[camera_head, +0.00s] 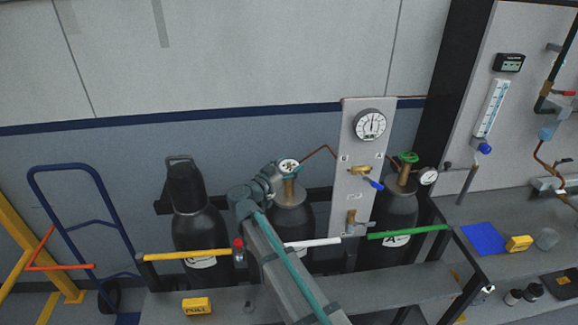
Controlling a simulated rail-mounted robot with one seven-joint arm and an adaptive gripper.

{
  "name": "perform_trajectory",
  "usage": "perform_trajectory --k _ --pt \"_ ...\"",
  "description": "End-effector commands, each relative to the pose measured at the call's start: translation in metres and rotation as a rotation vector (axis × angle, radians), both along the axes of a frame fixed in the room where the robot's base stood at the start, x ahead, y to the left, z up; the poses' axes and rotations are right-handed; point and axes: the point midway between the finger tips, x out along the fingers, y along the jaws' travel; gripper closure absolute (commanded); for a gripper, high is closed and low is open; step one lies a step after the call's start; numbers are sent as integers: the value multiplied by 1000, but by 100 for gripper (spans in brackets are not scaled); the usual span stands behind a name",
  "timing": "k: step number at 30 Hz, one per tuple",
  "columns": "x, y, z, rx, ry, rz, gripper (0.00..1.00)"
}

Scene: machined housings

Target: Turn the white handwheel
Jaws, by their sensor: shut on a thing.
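The white handwheel (288,165) sits on the brass valve at the top of the middle black gas cylinder (290,217). The fingertips are small here and partly hidden by my wrist. My grey-green arm runs from the bottom of the picture up to the wheel and hides part of the middle cylinder. A green handwheel (408,157) tops the right cylinder (394,222).
A capped cylinder (196,220) stands at left. A panel with a dial (370,125) stands right of the wheel, joined by copper tube. Yellow (185,255), white (318,242) and green (410,231) bars cross the front. A blue hand truck (82,224) leans at far left.

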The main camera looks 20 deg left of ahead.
Motion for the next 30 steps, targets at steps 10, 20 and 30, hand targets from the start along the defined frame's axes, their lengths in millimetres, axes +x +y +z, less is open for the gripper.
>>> perform_trajectory --k 10,20,30 --pt "0 0 0 0 -1 0 7" --pt "-10 3 0 0 0 1 7" --pt "-68 22 0 0 0 3 7"
